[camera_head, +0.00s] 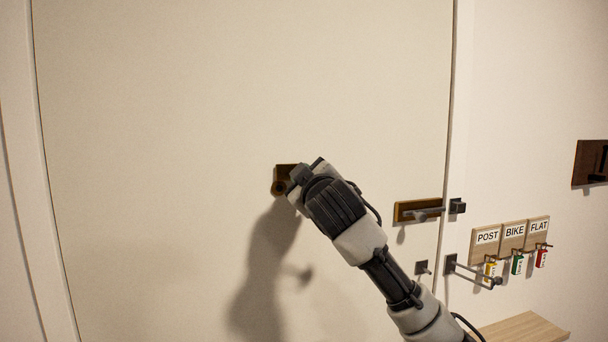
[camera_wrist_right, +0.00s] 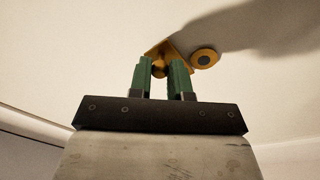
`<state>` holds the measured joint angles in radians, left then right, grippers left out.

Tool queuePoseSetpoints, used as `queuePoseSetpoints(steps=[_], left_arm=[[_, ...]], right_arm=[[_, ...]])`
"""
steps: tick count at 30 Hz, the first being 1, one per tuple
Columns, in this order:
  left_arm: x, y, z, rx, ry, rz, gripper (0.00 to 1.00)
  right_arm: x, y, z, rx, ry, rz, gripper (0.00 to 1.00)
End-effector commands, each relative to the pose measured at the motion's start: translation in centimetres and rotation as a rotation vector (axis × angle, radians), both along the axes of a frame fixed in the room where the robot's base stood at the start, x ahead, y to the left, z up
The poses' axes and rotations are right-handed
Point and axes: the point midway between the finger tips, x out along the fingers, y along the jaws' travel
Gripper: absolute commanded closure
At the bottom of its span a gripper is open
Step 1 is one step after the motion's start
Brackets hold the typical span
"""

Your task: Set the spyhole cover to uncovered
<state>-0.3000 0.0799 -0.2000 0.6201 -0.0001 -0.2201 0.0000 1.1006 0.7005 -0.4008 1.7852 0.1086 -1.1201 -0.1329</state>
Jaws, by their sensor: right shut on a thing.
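My right gripper (camera_wrist_right: 161,66) is shut on a small brass knob (camera_wrist_right: 159,71) of the spyhole cover, between its green fingers. The brass cover plate (camera_wrist_right: 165,47) lies against the pale door. Beside it, to the right in the wrist view, is a round brass ring with a dark centre (camera_wrist_right: 205,58), which looks like the exposed spyhole. In the head view the brown-brass fitting (camera_head: 284,172) shows just left of my right wrist, which hides the fingers and part of the fitting. The round ring (camera_head: 278,188) is at its lower left. My left gripper is out of view.
The door (camera_head: 150,130) is broad and flat. A lever handle (camera_head: 425,212) on a wooden plate sits at its right edge. Beyond are POST, BIKE and FLAT key boards (camera_head: 511,238) with tagged keys, a wooden shelf (camera_head: 522,330) and a dark wall fitting (camera_head: 590,163).

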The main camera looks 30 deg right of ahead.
Motion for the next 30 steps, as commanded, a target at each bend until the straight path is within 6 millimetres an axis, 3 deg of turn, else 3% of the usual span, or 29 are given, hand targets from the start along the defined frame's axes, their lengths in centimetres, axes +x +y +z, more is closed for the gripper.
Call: queuePoseSetpoints(steps=[19, 20, 24, 30], left_arm=[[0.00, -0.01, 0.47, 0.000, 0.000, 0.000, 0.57], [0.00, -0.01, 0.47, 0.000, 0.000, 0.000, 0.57], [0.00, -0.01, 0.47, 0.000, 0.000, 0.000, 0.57], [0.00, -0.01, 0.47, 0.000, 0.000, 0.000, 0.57]], right_arm=[[-0.05, -0.01, 0.34, -0.051, 0.009, 0.000, 1.00], [-0.05, -0.01, 0.34, -0.051, 0.009, 0.001, 0.80], [-0.04, 0.00, 0.32, -0.050, 0.010, 0.000, 0.59], [-0.03, 0.00, 0.27, -0.050, 0.011, 0.001, 0.56]])
